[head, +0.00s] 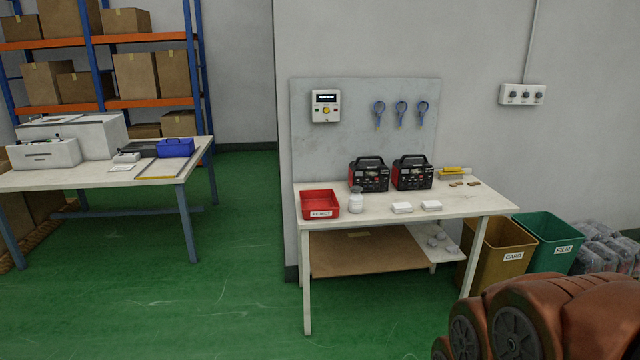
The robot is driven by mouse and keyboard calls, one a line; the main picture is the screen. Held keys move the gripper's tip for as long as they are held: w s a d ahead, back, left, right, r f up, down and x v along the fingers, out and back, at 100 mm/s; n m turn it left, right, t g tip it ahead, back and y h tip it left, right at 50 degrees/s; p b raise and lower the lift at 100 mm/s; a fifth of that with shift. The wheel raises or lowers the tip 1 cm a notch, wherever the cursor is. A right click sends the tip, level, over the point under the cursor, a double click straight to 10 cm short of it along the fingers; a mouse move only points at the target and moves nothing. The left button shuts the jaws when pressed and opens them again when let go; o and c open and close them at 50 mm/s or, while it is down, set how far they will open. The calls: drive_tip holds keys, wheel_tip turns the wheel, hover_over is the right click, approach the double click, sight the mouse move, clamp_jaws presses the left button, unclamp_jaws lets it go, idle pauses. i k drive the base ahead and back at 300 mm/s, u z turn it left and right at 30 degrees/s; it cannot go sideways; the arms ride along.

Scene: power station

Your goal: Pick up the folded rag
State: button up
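No cloth can be made out clearly as the folded rag. Another flat white item (123,168) lies on the left table. My gripper is not in view.
CARD (497,252) and FILM (545,240) bins stand right. The left table (60,180) is cluttered. Green floor (240,270) between is clear.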

sight(398, 208)
drive_tip(key=i, duration=2.9)
drive_tip(key=u, duration=0.1)
